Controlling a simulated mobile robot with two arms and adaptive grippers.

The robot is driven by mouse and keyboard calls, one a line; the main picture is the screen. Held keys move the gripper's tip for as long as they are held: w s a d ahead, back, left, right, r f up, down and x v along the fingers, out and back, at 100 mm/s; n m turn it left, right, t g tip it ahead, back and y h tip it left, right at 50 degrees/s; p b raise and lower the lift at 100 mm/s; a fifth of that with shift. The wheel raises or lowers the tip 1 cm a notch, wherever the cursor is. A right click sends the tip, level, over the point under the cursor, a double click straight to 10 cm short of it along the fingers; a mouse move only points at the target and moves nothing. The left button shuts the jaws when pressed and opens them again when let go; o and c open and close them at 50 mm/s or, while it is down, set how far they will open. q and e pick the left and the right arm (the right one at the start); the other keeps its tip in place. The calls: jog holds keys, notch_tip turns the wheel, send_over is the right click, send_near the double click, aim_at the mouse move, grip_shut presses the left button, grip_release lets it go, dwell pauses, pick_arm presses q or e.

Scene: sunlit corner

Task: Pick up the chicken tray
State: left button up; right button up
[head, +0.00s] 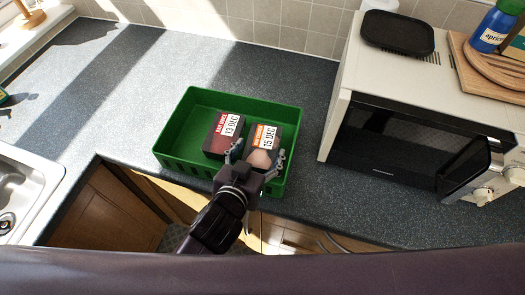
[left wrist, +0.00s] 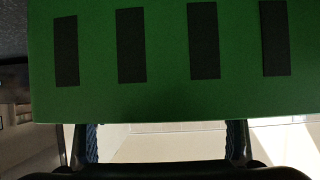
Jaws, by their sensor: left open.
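A green crate (head: 175,140) stands on the counter with two dark food trays in it. The right tray (head: 264,138) has an orange label reading 15 DEC and pale pink contents that look like chicken. The left tray (head: 216,143) has a red label reading 13 DEC and darker contents. My left gripper (head: 258,152) is open, its fingers spread over the near part of the right tray; contact cannot be told. In the left wrist view the slotted crate wall (left wrist: 160,95) fills the upper part, with both fingers below it, and the trays are hidden. My right gripper is not in view.
A wooden board (head: 480,75) and a blue jar (head: 494,28) sit there too. A sink (head: 25,185) is at left. The counter behind the crate is clear.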

pick_arm(q)
jog(key=shift+x, duration=1)
jog(key=shift+s, duration=0.1)
jog(key=shift+c, duration=1.1)
jog(key=c, duration=0.8)
jog(key=shift+r, duration=0.1)
jog(key=shift+c, duration=0.7)
